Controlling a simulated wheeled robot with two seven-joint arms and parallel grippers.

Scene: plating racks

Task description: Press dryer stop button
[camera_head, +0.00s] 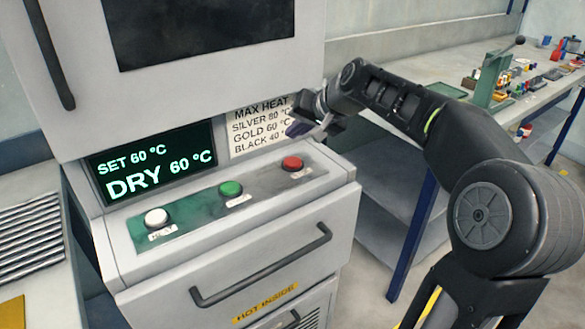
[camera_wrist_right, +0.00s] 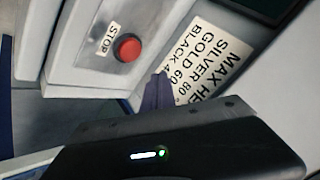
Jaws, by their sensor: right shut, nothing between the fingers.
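The dryer is a grey-white cabinet with a sloped green button panel (camera_head: 201,213). The red stop button (camera_head: 292,164) is at the panel's right end, with a small label in front. It also shows in the right wrist view (camera_wrist_right: 127,47), with its label reading STOP. A green button (camera_head: 231,189) sits mid-panel and a white one (camera_head: 156,217) at the left. My right gripper (camera_head: 297,127) is shut and empty, above and behind the red button, in front of the heat sign. Its fingers (camera_wrist_right: 158,92) appear beside the button, apart from it. My left gripper is not in view.
A display (camera_head: 152,160) reads SET 60 °C, DRY 60 °C. A MAX HEAT sign (camera_head: 262,124) is on the dryer's face. A drawer handle (camera_head: 262,266) juts out below the panel. A cluttered workbench (camera_head: 450,75) stands to the right.

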